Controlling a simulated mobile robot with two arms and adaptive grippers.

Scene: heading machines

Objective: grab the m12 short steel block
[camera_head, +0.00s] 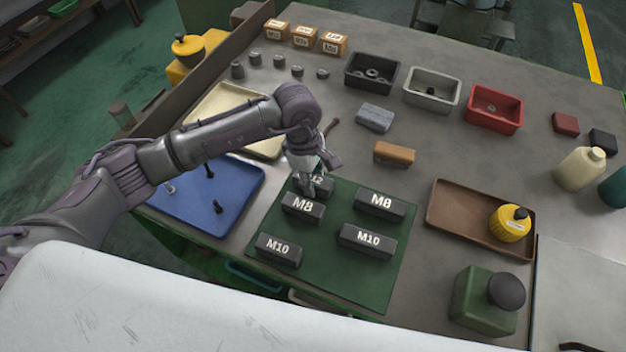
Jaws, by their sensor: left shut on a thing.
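A dark steel block (322,182) with a partly hidden white label ending in "2" is at the back left of the green mat (330,275). My left gripper (308,190) reaches down over it from above and is shut on it, covering part of the block and its label. I cannot tell whether the block is lifted off the mat. My right gripper is not in view.
Other dark blocks are close by: a short M8 (303,208) just in front, a long M8 (380,205), a short M10 (279,250) and a long M10 (366,241). A blue tray (235,195) lies left, a brown tray (455,215) right.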

